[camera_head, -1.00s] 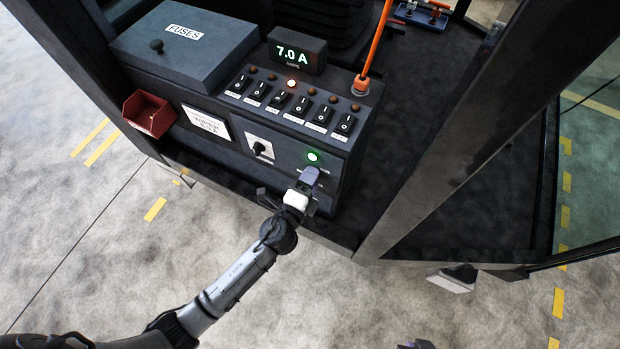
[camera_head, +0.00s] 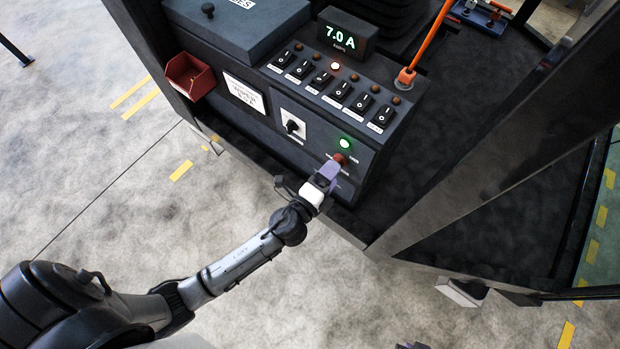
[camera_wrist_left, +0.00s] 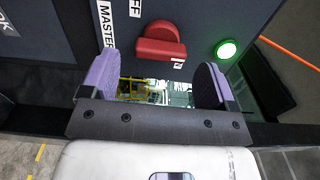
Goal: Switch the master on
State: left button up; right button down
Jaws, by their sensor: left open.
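The master switch is a red knob (camera_head: 339,159) on the front panel, below a lit green lamp (camera_head: 345,143). In the left wrist view the red knob (camera_wrist_left: 160,42) is ahead of the fingers, with a MASTER label to its left and part of an OFF label above. My left gripper (camera_head: 328,174) is just in front of the panel at the knob. In the wrist view the purple fingers (camera_wrist_left: 155,84) are wide apart with nothing between them. The knob looks clear of both fingers. A small dark and purple part, perhaps my right gripper (camera_head: 415,345), shows at the bottom edge.
A dark rotary switch (camera_head: 293,126) is left of the knob. A row of rocker switches (camera_head: 340,91), a 7.0 A display (camera_head: 347,39) and an orange-handled lever (camera_head: 407,75) sit above. A red bin (camera_head: 190,76) is at left. A dark cab post (camera_head: 480,160) stands at right.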

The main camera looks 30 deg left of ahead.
pick_arm(q)
jog(key=s+a+b, duration=0.1)
jog(key=s, duration=0.9)
jog(key=shift+s, duration=0.15)
